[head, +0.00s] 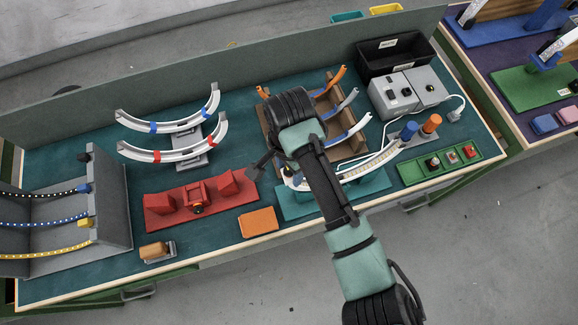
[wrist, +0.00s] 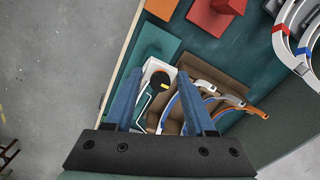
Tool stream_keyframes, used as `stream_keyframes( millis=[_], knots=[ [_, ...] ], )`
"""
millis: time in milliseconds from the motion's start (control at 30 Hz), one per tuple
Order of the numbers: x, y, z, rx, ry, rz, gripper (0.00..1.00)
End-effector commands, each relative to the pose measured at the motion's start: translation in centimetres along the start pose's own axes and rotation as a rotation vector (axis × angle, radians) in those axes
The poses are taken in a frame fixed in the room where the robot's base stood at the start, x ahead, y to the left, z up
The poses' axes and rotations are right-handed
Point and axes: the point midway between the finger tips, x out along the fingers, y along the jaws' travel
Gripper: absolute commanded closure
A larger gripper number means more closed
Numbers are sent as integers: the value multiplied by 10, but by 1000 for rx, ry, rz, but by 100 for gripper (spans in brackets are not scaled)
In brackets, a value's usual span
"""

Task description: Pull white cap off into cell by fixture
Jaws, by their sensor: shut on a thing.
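My gripper (head: 275,168) is low over the left end of the teal fixture (head: 292,209), which carries a white curved channel with a light strip (head: 380,158). In the wrist view my gripper (wrist: 158,76) has its two blue fingers apart, with a white piece (wrist: 152,66), seemingly the white cap, between the tips. A dark round part shows beside it. My arm hides most of this end in the head view, so I cannot tell whether the cap is still on the channel. A green tray with cells (head: 412,174) stands right of the fixture and holds small coloured parts.
A brown rack with curved strips (head: 351,128) stands close behind the fixture. A blue and an orange cylinder (head: 431,124) stand at its right end. A grey control box (head: 400,95), black bin (head: 393,58), red fixture (head: 160,212) and orange block (head: 258,222) lie around.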

Motion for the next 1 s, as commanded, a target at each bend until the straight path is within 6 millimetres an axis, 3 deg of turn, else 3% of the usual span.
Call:
stream_keyframes(
  millis=[1000],
  knots=[
    [-44, 0, 0, 1, 0, 2, 100]
  ],
)
